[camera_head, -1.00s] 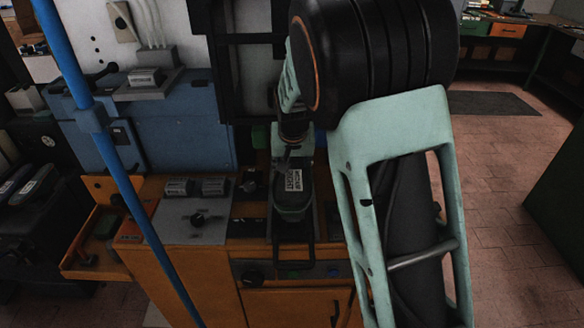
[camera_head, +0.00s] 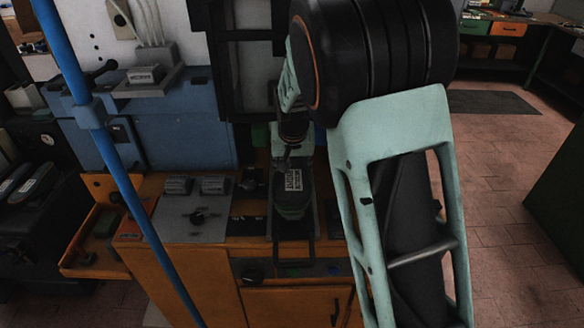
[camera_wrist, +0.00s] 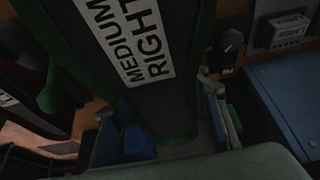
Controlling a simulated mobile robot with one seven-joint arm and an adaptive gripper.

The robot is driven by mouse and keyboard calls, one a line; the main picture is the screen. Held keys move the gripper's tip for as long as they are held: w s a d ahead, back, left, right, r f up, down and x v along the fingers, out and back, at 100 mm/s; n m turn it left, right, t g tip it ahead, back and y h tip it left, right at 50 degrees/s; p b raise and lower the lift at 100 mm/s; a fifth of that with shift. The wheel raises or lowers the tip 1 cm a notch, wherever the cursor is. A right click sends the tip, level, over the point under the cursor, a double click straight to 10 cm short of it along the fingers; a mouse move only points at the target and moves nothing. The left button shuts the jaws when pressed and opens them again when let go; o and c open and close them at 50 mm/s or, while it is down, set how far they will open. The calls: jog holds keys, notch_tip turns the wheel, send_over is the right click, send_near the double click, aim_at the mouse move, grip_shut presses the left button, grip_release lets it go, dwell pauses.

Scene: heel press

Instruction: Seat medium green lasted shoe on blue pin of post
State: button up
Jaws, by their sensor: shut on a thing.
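The lasted shoe (camera_head: 291,210) is dark with a green edge and a white label. In the wrist view the shoe (camera_wrist: 180,90) fills the upper middle, and its label reads MEDIUM RIGHT. My gripper (camera_wrist: 165,128) is shut on one end of the shoe, with a finger on either side. In the head view my gripper (camera_head: 291,153) is partly hidden by my arm, and the shoe extends from it toward the camera, over the orange bench. I cannot make out the post's blue pin under the shoe, nor whether the shoe touches it.
A blue machine body (camera_head: 180,130) stands behind. A blue pole (camera_head: 118,170) crosses the left side. Open floor (camera_head: 495,200) lies to the right.

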jog(key=shift+f, duration=0.25)
jog(key=o, duration=1.5)
jog(key=shift+f, duration=0.1)
jog(key=v, duration=1.2)
